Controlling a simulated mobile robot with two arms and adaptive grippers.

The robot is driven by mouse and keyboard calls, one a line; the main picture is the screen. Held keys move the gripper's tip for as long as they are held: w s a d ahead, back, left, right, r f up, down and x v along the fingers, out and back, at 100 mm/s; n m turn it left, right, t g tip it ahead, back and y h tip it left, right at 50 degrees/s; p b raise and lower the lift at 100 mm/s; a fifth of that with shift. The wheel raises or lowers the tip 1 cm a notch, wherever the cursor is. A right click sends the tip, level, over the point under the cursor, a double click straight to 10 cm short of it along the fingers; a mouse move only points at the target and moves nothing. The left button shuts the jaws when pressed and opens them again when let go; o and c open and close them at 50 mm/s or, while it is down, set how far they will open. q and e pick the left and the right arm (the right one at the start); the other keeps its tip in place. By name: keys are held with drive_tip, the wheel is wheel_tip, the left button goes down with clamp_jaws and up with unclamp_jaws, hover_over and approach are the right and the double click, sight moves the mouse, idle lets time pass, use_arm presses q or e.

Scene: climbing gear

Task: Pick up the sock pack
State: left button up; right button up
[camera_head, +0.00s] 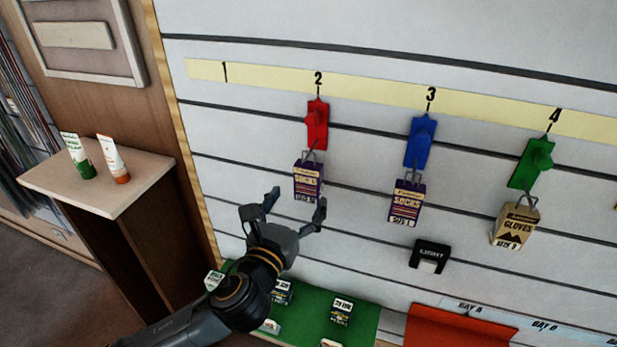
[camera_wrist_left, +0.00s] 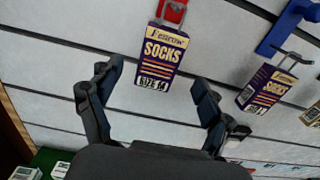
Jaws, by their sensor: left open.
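A purple and cream sock pack (camera_head: 308,181) hangs from the red hook (camera_head: 317,124) under number 2. A second, similar sock pack (camera_head: 406,203) hangs from the blue hook (camera_head: 421,143) under number 3. My left gripper (camera_head: 296,205) is open and empty, just below the sock pack under number 2. In the left wrist view, that sock pack (camera_wrist_left: 160,58) shows ahead, between and beyond the open fingertips (camera_wrist_left: 158,88), apart from them. The second sock pack (camera_wrist_left: 264,90) shows farther right there. My right gripper is not in view.
A gloves pack (camera_head: 514,226) hangs from the green hook (camera_head: 532,163) under number 4. A black light box (camera_head: 429,256) is on the wall. Small boxes stand on a green mat (camera_head: 312,308) below. Two tubes stand on a side shelf (camera_head: 72,180) at left.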

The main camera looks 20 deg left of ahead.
sight(306, 185)
use_arm(q)
drive_tip(key=shift+w, duration=0.85)
drive_tip(key=w+p, duration=0.1)
drive_tip(key=w, duration=0.3)
drive_tip(key=shift+w+p, duration=0.35)
drive_tip(key=shift+w, duration=0.05)
drive_tip(key=shift+w+d, duration=0.1)
drive_tip(key=shift+w, duration=0.2)
drive_tip(key=shift+s, duration=0.1)
drive_tip(key=shift+c, duration=0.4)
drive_tip(key=c, duration=1.2)
